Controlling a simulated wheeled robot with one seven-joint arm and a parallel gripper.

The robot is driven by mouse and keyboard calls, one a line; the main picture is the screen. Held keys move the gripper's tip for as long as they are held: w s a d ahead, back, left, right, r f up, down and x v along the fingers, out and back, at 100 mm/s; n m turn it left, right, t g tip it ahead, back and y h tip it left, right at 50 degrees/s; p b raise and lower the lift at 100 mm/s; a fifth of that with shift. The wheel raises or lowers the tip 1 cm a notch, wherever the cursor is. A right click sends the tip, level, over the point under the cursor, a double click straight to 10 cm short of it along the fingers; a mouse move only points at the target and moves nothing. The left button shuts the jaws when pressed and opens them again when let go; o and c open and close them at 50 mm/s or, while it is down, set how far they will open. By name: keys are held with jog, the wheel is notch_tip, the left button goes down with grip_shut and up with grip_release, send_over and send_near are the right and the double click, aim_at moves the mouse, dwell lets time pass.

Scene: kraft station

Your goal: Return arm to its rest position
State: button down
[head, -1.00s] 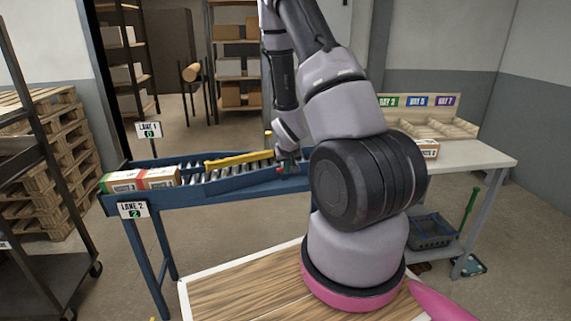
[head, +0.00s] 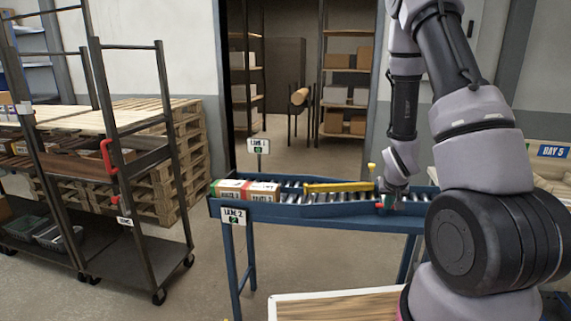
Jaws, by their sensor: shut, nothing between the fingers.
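My gripper (head: 388,201) shows in the head view, low over the right part of the blue roller conveyor (head: 318,211). It is shut, and I see nothing held in it. The fingertips are small and partly hidden by the wrist. My arm bends down to it from the upper right, with its thick lower joints filling the right side of the view.
Two boxes, one with green tape (head: 228,189) and one with red tape (head: 262,191), sit at the conveyor's left end. A dark cart (head: 140,246) and wooden pallets (head: 183,160) stand left. Floor between cart and conveyor is clear.

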jog(key=s+a+r+y, duration=0.1)
jog(key=s+a+r, duration=0.15)
jog(key=r, duration=0.55)
jog(key=s+a+r+m+y, duration=0.1)
jog(key=a+r, duration=0.2)
jog(key=r, duration=0.5)
jog(key=s+a+r, duration=0.2)
jog(key=r, duration=0.7)
jog(key=s+a+r+y, duration=0.1)
jog(key=s+a+r, duration=0.2)
jog(key=s+r, duration=0.3)
jog(key=s+a+r+t+y, duration=0.1)
jog(key=s+a+r, duration=0.2)
jog(key=s+r, duration=0.3)
jog(key=s, duration=0.4)
jog(key=shift+s+a, duration=0.15)
jog(key=shift+a, duration=0.2)
